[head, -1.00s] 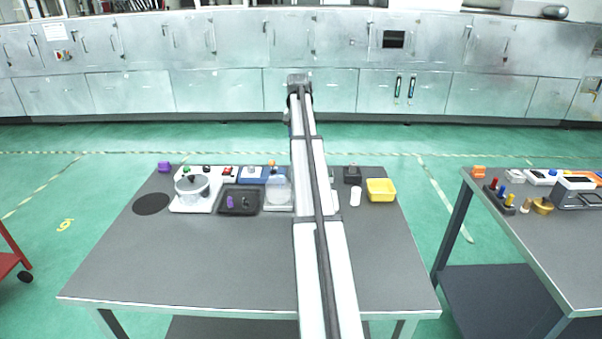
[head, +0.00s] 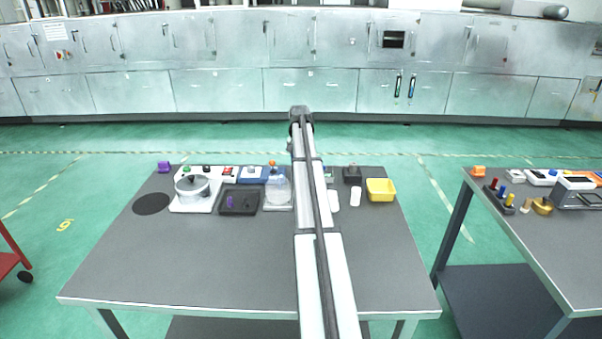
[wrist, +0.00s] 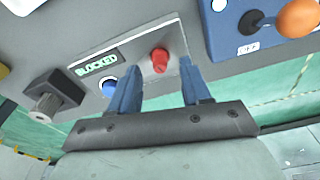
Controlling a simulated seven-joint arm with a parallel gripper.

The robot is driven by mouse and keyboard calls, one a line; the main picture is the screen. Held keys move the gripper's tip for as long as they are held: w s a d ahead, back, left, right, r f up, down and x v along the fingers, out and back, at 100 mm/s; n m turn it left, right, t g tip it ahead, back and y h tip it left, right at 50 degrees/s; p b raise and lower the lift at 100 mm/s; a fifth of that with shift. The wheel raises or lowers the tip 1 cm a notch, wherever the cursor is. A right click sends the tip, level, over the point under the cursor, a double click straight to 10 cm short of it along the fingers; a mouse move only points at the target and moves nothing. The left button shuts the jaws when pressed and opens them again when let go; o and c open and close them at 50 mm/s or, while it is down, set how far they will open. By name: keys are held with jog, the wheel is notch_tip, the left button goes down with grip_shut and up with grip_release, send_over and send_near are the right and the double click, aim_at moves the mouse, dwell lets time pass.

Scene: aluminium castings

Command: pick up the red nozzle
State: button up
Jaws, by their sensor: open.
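In the wrist view the red nozzle (wrist: 160,60) stands on a grey box with a sign reading BLOCKED (wrist: 97,62). My gripper (wrist: 160,68) is open, with one blue finger to the left of the nozzle and the other to its right in the picture. The nozzle shows in the gap between the fingertips, with nothing gripped. I cannot tell how far the fingertips are from it in depth. In the head view my arm hides the nozzle and most of its box.
A black box with a grey knob (wrist: 52,97) is on the left in the wrist view. A blue panel with an orange ball (wrist: 298,17) is on the right. In the head view a yellow bin (head: 381,190) stands right of my arm; the table's front half (head: 200,265) is clear.

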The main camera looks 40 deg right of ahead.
jog(key=shift+f, duration=0.65)
grip_shut()
